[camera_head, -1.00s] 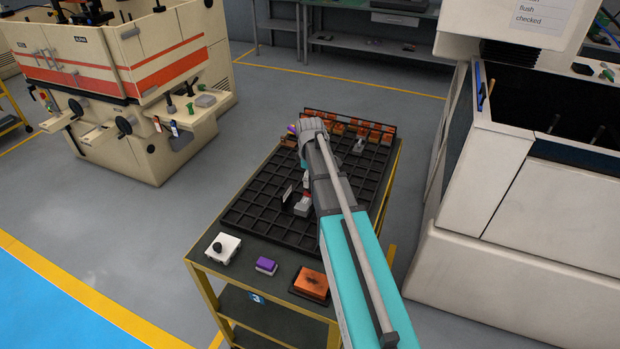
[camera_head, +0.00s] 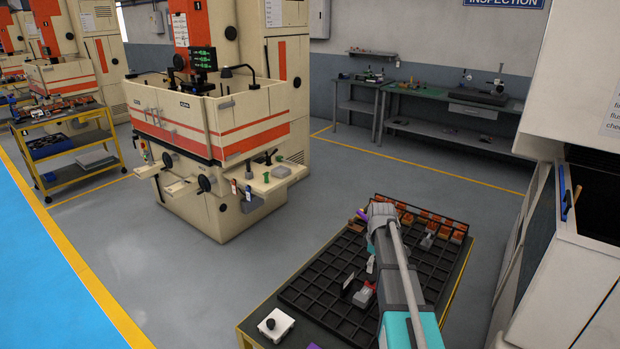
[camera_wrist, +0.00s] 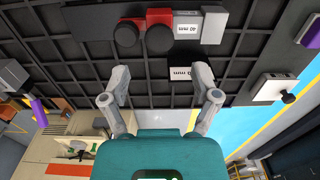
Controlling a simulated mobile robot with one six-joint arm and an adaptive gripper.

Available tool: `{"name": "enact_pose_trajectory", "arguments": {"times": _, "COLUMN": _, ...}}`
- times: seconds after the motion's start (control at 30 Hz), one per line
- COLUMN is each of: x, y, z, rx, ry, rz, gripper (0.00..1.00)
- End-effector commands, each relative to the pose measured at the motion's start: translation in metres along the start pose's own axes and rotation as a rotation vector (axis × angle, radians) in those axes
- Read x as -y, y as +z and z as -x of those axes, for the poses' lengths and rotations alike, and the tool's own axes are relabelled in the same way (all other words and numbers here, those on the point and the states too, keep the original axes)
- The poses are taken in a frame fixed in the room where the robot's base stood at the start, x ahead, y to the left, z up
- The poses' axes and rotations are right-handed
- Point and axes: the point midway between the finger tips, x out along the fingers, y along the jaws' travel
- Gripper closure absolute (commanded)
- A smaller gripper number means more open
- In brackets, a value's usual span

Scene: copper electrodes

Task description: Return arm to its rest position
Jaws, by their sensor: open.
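My arm (camera_head: 397,255) reaches out over the black gridded tray (camera_head: 318,280) on the cart. My gripper (camera_wrist: 160,84) is open and empty in the wrist view, with its two fingers spread above the tray. A white label reading "mm" (camera_wrist: 184,92) stands in the tray beyond the fingertips, partly cut off by the right finger. A red and grey part with dark round ends (camera_wrist: 158,32) lies further off, beside a "40 mm" label (camera_wrist: 187,29). In the head view the gripper is largely hidden by my arm.
Orange copper blocks (camera_head: 450,229) sit along the tray's far edge. A white block with a black knob (camera_head: 276,323) is at the cart's near left. A cream machine (camera_head: 215,130) stands left, and a white machine (camera_head: 560,260) stands close on the right. Grey floor (camera_head: 330,190) between is clear.

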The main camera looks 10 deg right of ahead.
Motion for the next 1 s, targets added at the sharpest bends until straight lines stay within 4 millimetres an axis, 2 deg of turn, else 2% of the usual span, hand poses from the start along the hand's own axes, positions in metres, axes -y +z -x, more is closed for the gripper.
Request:
{"name": "enact_pose_trajectory", "arguments": {"times": 0.17, "x": 0.019, "y": 0.000, "z": 0.000, "rx": 0.000, "ry": 0.000, "rz": -0.046, "gripper": 0.21}}
{"name": "enact_pose_trajectory", "arguments": {"times": 0.27, "x": 0.038, "y": 0.000, "z": 0.000, "rx": 0.000, "ry": 0.000, "rz": -0.103, "gripper": 0.21}}
{"name": "enact_pose_trajectory", "arguments": {"times": 0.8, "x": 0.190, "y": 0.013, "z": 0.000, "rx": 0.001, "ry": 0.000, "rz": -0.607, "gripper": 0.21}}
{"name": "enact_pose_trajectory", "arguments": {"times": 1.0, "x": 0.226, "y": 0.020, "z": 0.000, "rx": 0.001, "ry": 0.001, "rz": -0.751, "gripper": 0.21}}
